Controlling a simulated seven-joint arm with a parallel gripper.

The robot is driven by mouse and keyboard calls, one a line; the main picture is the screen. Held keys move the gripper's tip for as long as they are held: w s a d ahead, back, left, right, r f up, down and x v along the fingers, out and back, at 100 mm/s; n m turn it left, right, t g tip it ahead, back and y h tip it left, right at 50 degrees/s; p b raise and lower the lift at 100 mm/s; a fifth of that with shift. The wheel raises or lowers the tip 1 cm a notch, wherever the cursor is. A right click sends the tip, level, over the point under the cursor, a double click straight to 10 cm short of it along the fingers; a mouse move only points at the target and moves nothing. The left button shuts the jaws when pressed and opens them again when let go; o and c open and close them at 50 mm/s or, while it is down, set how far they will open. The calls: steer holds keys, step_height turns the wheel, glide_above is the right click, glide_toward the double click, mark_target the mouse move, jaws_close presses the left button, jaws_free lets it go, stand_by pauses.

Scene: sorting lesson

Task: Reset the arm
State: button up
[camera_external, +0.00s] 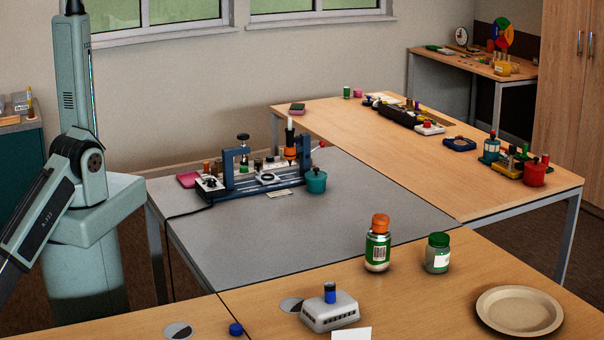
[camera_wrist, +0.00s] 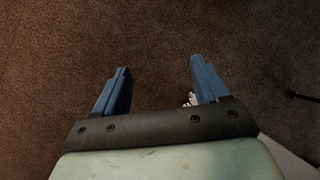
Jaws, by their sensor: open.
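My gripper (camera_wrist: 157,88) shows in the wrist view with its two blue fingers spread apart and nothing between them. Brown carpet (camera_wrist: 155,40) lies below it. In the external view my arm stands at the left, with a forearm link slanting down to the lower left edge. The gripper itself is outside the external view.
The grey table (camera_external: 330,220) beside my arm bears a blue-framed device (camera_external: 262,178) and a teal pot (camera_external: 316,181). The near wooden table (camera_external: 440,310) holds an orange-capped jar (camera_external: 378,245), a green-lidded jar (camera_external: 438,253), a plate (camera_external: 520,311) and a grey-white block (camera_external: 329,312).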

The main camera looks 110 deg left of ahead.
steer(key=w+a+r+n+g, duration=0.1)
steer(key=w+a+n+g, duration=0.25)
steer(key=w+a, duration=1.15)
steer(key=w+a+r+n+g, duration=0.15)
steer(key=w+a+n, duration=0.35)
steer(key=w+a, duration=1)
steer(key=w+a+r+n+g+h, duration=0.1)
steer(key=a+r+n+h, duration=0.1)
steer(key=a, duration=0.6)
steer(key=w+a+r+n+g+h, duration=0.1)
steer(key=w+a+r+n, duration=0.1)
steer(key=a+n, duration=0.3)
steer(key=w+a+r+n+g+h, duration=0.1)
steer(key=w+a+r+n+h, duration=0.1)
steer(key=a, duration=0.8)
steer(key=shift+a+n+h, duration=0.3)
steer(key=shift+a+n, duration=0.05)
steer(key=shift+n, duration=0.3)
steer(key=shift+w+r, duration=0.1)
